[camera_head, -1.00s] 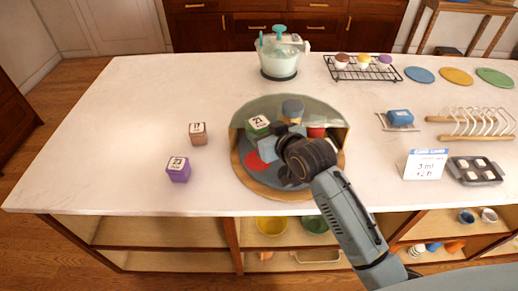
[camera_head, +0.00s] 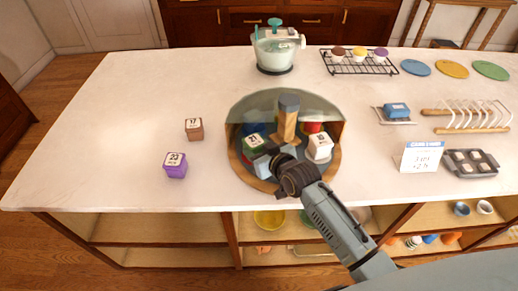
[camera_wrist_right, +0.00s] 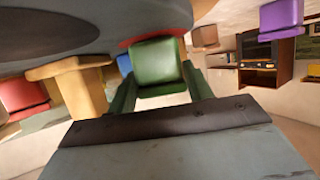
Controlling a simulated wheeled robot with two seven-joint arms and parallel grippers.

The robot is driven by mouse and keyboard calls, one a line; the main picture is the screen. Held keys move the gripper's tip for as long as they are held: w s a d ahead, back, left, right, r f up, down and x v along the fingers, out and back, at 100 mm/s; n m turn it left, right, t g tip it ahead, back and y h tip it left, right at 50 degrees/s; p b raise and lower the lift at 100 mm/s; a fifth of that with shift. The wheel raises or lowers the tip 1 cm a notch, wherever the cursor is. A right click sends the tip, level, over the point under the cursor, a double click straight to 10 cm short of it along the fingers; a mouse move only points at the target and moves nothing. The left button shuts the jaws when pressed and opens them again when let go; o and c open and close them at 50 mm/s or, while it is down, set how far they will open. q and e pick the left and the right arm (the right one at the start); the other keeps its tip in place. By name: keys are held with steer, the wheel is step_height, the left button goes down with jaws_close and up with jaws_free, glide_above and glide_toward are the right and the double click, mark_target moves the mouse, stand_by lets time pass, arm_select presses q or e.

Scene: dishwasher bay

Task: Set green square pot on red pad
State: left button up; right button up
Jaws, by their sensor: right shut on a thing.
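The green square pot (camera_head: 254,142) with a white label marked 21 is at the left part of a round wood-rimmed turntable (camera_head: 256,181). My right gripper (camera_head: 266,157) is shut on it; the wrist view shows the green pot (camera_wrist_right: 158,64) between the two fingers. The red pad (camera_wrist_right: 152,36) shows as a red edge right at the pot's base in the wrist view. The pot covers most of the pad, and I cannot tell whether they touch. My left gripper is not in view.
A wooden post (camera_head: 287,119) with a grey top stands mid-turntable, with a white-topped pot (camera_head: 319,147) and a red pot (camera_head: 312,127) nearby. A clear curved screen rises behind. A purple pot (camera_head: 175,165) and a brown pot (camera_head: 194,129) stand left on open counter.

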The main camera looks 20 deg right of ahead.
steer(key=o, duration=1.1)
steer(key=shift+f, duration=0.1)
steer(key=shift+c, duration=0.2)
steer(key=shift+r, duration=0.2)
steer(key=v, duration=1.2)
steer(key=shift+p, duration=0.35)
